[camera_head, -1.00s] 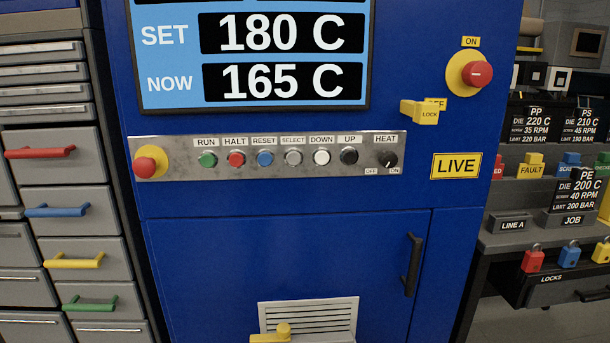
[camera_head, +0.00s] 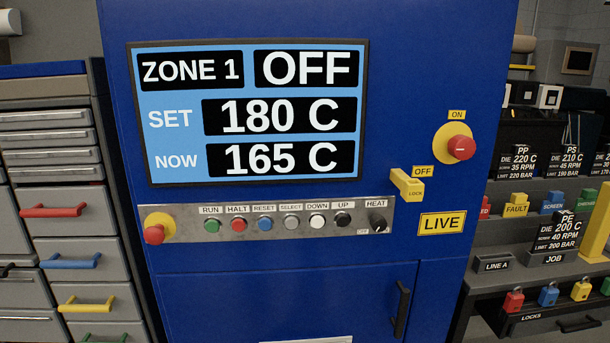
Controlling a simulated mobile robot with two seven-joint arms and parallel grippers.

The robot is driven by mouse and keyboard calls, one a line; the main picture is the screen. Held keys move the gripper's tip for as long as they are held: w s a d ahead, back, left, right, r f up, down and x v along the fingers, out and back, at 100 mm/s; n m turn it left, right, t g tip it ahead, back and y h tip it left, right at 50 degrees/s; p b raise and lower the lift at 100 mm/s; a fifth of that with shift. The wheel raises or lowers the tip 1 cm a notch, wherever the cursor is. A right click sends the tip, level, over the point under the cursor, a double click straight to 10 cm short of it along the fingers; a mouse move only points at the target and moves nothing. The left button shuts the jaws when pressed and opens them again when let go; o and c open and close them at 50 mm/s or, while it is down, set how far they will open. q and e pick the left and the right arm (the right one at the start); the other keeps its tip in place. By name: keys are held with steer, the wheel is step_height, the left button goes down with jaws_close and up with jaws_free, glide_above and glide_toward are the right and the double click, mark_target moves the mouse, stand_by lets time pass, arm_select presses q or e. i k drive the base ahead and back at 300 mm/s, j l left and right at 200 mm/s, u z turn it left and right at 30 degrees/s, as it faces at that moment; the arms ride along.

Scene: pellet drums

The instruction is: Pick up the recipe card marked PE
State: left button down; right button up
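The recipe card marked PE (camera_head: 562,234) is black with white text reading DIE 200 C, 40 RPM and LIMIT 200 BAR. It stands at the right side of the head view, above the grey block labelled JOB (camera_head: 553,258). Cards marked PP (camera_head: 518,161) and PS (camera_head: 566,160) stand on a higher shelf behind it. Neither of my grippers shows in the view.
A blue cabinet (camera_head: 300,300) with a display (camera_head: 250,110) and a button panel (camera_head: 270,222) fills the middle. A yellow lock tab (camera_head: 407,184) juts from it. A lock drawer (camera_head: 545,322) with padlocks sits below the JOB block. Grey drawers (camera_head: 50,150) stand at left.

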mark_target(562, 234)
steer(key=z, duration=1.45)
steer(key=i+l+u, duration=0.1)
steer(key=u, duration=0.3)
steer(key=l+u, duration=0.15)
steer(key=u, duration=0.3)
steer(key=i+l+u, duration=0.15)
steer(key=l, duration=0.15)
steer(key=l+u, duration=0.15)
steer(key=l, duration=0.15)
steer(key=i+l+u, duration=0.15)
steer(key=l, duration=0.15)
steer(key=i+l+u, duration=0.15)
steer(key=l, duration=0.75)
steer(key=l+u, duration=0.15)
steer(key=l, duration=0.75)
